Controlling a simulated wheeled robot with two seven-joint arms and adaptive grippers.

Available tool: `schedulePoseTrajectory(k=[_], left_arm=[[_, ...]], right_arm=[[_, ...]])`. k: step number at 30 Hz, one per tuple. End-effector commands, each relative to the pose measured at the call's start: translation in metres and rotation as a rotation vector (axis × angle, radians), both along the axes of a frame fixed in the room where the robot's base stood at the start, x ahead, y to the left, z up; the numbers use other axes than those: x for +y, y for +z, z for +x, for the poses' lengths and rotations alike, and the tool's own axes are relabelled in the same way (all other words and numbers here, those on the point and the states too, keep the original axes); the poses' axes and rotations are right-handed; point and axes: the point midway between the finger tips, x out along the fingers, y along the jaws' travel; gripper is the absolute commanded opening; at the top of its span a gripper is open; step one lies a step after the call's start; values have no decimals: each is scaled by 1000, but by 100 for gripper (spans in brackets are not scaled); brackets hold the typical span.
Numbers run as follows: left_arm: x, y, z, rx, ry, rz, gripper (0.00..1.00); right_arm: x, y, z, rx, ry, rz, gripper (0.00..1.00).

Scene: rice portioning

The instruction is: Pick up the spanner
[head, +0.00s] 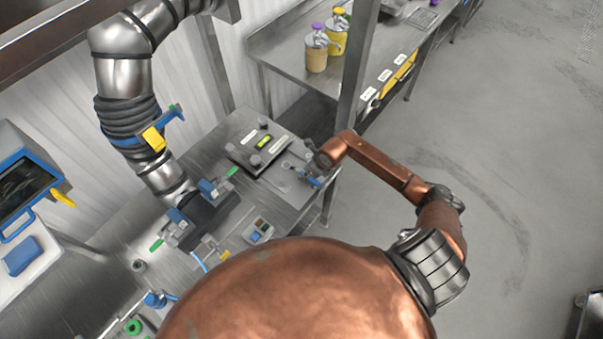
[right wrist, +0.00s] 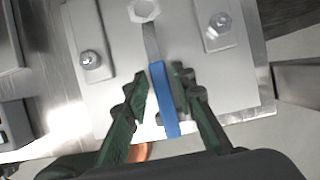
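The spanner has a blue handle (right wrist: 165,98), a thin grey shaft and a pale hexagonal head at the top edge of the right wrist view. It lies over a light metal plate (right wrist: 115,45). My right gripper (right wrist: 160,78) is open, with its dark green fingers on either side of the blue handle. A gap shows between the left finger and the handle; whether the right finger touches it I cannot tell. In the head view my right gripper (head: 308,178) is small at the bench's right end, and blue shows there. My left gripper is not in view.
Bolts (right wrist: 90,60) stand on the plate on both sides of the spanner. A dark plate with knobs (head: 258,145) lies beside the gripper. The floor (head: 520,150) at right is open.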

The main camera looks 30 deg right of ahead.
Motion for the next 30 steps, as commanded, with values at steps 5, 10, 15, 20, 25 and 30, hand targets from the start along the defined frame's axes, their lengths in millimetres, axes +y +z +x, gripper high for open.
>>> schedulePoseTrajectory(k=[5,10,15,20,25,30], left_arm=[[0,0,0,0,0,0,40],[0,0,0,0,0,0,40],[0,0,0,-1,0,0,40],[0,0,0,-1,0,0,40],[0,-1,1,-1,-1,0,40],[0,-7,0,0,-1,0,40]], right_arm=[[0,0,0,0,0,0,10],[0,0,0,0,-1,0,0],[0,0,0,0,-1,0,0],[0,1,0,-1,-1,1,0],[0,3,1,-2,0,1,0],[-1,16,1,-5,2,-1,0]])
